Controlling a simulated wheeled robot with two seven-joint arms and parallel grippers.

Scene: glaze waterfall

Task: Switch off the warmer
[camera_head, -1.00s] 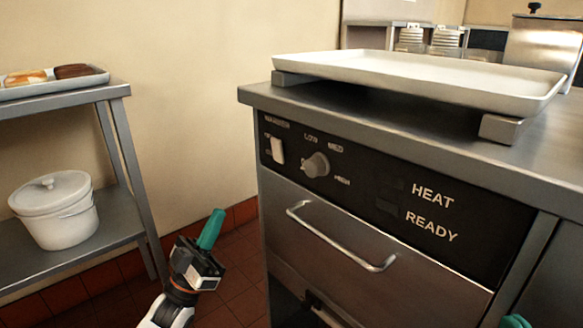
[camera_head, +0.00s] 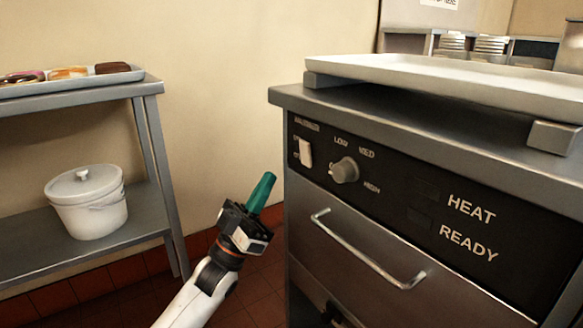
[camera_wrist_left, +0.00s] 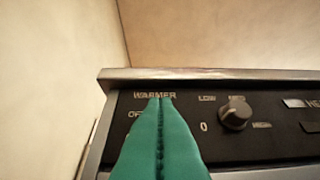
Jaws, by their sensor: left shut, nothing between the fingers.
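The warmer (camera_head: 400,265) is a steel cabinet with a black control panel (camera_head: 400,199). A pale rocker switch (camera_head: 305,153) sits at the panel's left end under the "WARMER" label. A grey knob (camera_head: 345,170) is right of it and shows in the left wrist view (camera_wrist_left: 235,114). My left gripper (camera_head: 268,178) has green fingers, shut and empty, left of the panel and apart from it in the head view. In the left wrist view its fingers (camera_wrist_left: 160,102) hide the switch. My right gripper is not in view.
A white tray (camera_head: 420,75) rests on metal blocks on top of the warmer. A drawer handle (camera_head: 365,250) sticks out below the panel. At left, a steel shelf (camera_head: 150,215) holds a white lidded pot (camera_head: 88,210) and a tray of pastries (camera_head: 75,78).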

